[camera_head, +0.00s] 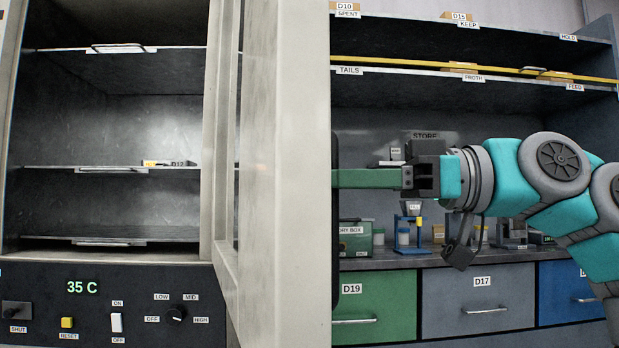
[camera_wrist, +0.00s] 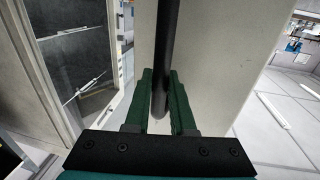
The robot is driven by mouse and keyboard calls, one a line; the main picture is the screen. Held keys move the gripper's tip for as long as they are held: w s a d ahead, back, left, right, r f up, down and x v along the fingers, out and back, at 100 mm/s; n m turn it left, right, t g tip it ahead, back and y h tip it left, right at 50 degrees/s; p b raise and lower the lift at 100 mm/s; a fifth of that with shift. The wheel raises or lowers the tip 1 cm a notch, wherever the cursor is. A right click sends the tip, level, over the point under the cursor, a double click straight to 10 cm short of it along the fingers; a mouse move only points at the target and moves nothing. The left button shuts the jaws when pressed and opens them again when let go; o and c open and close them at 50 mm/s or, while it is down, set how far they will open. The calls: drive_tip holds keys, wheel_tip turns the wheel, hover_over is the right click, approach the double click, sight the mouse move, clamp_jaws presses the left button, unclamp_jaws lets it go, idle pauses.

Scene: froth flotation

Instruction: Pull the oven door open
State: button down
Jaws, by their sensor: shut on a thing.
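The oven door (camera_head: 303,170) stands swung wide open in the head view, its edge and frame facing me. The oven (camera_head: 105,150) shows its lit inside, with shelves, to the left of the door. My gripper (camera_head: 350,178) reaches in from the right and meets the far side of the door. In the wrist view the green fingers of my gripper (camera_wrist: 160,100) are shut around the black vertical bar handle (camera_wrist: 167,50). The door's pale face (camera_wrist: 225,60) lies behind the handle.
Below the oven is a control panel (camera_head: 105,305) reading 35 C. A small labelled item (camera_head: 168,163) lies on the middle shelf. To the right are a bench with drawers (camera_head: 487,303), small apparatus, and labelled upper shelves (camera_head: 470,80) behind my arm.

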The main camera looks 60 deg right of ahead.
drive_tip(key=shift+s+d+f, duration=0.1)
drive_tip(key=shift+d, duration=0.15)
drive_tip(key=c, duration=0.8)
unclamp_jaws()
drive_tip(key=shift+o, duration=0.2)
drive_tip(key=shift+s, duration=0.15)
drive_tip(key=v, duration=0.7)
drive_tip(key=shift+s+d+p, duration=0.15)
drive_tip(key=shift+s+p, duration=0.1)
drive_tip(key=shift+p, duration=0.05)
